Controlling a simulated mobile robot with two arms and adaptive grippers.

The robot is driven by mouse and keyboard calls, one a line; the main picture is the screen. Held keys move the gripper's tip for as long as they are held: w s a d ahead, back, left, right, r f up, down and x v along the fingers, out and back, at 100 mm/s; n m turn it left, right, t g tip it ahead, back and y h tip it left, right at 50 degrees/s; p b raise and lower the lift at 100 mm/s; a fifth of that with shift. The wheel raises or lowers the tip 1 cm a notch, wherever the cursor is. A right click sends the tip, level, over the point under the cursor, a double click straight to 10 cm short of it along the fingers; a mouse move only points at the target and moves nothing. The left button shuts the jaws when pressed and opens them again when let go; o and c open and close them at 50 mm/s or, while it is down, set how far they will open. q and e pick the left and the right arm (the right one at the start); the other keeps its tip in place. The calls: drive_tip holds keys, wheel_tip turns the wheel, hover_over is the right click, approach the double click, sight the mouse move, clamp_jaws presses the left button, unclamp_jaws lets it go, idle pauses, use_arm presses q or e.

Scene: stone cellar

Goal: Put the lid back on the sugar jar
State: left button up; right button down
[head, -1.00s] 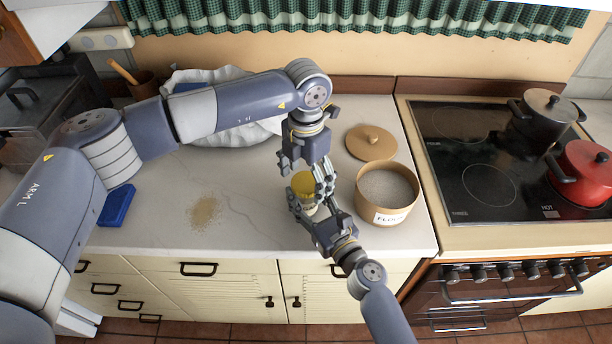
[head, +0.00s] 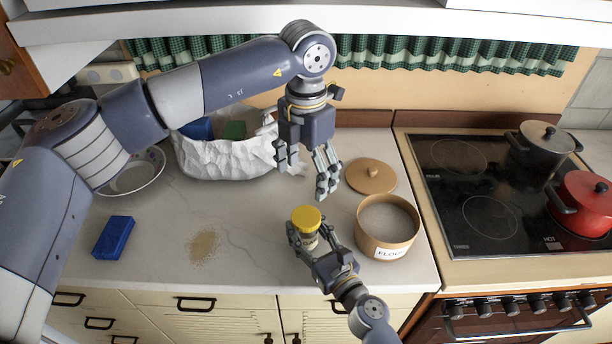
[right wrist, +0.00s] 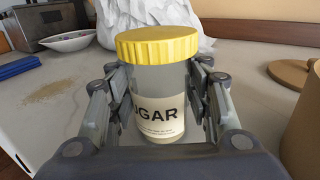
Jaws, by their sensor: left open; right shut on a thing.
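The sugar jar (right wrist: 160,92) stands upright on the counter, a clear jar with a SUGAR label; in the head view it shows small (head: 309,240). The yellow ribbed lid (right wrist: 157,45) sits level on top of the jar, covering its mouth; it also shows in the head view (head: 306,219). My right gripper (head: 313,247) is shut around the jar's body, one finger on each side, below the lid. My left gripper (head: 305,178) is open and empty, above and behind the lid, clear of it. How tightly the lid is seated cannot be told.
A flour canister (head: 386,249), open, stands right of the jar, its round wooden lid (head: 371,177) behind it. Left are spilled grains (head: 204,246), a blue block (head: 113,238), a bowl (head: 133,188) and a white bag (head: 212,160). The stove (head: 470,200) is at right.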

drive_tip(key=c, duration=0.7)
unclamp_jaws()
drive_tip(key=shift+c, duration=0.2)
drive_tip(key=v, duration=1.2)
